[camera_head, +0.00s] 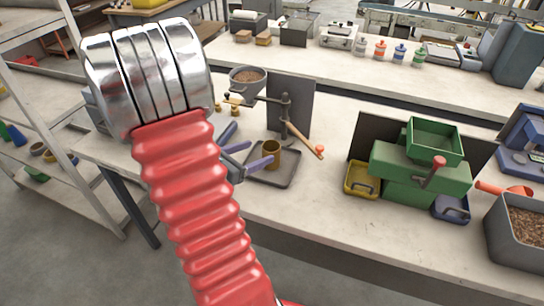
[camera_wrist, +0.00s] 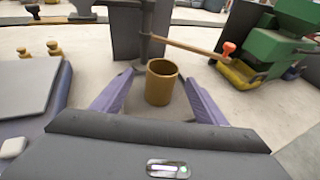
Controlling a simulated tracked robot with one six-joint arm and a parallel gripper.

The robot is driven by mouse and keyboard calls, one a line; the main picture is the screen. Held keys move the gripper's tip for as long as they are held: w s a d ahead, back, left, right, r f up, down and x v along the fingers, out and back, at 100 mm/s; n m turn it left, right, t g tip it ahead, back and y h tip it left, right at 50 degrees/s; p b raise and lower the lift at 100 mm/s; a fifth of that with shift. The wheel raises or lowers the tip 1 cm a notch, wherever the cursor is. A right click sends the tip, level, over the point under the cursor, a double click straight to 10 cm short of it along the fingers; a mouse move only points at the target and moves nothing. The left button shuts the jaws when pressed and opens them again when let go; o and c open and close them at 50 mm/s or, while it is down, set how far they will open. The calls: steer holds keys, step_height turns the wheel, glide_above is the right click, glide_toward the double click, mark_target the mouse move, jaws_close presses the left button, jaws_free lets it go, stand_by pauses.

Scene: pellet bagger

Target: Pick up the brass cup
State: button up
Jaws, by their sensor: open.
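The brass cup (camera_head: 271,153) stands upright on a dark grey tray (camera_head: 287,178) on the bench. In the wrist view the cup (camera_wrist: 162,84) stands between and just beyond the purple fingers of my gripper (camera_wrist: 158,86), with gaps at both sides. In the head view my gripper (camera_head: 248,155) is open at the cup's left, partly hidden behind my red arm. Nothing is held.
A dark post with a wooden lever (camera_head: 303,138) stands behind the cup, its red knob to the right. A green machine (camera_head: 420,165) with yellow (camera_head: 361,180) and blue bins stands further right. A pellet bin (camera_head: 517,235) is at the right edge. Bare bench lies in front.

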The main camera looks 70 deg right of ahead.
mark_target(265, 151)
steer(key=shift+x, duration=1.2)
steer(key=shift+s+x, duration=0.25)
steer(key=shift+x, duration=1.65)
steer(key=shift+s+d+f, duration=0.25)
steer(key=shift+d+f, duration=0.05)
steer(key=shift+d, duration=0.15)
steer(key=shift+c, duration=0.3)
steer(key=c, duration=1.1)
steer(key=shift+r, duration=0.1)
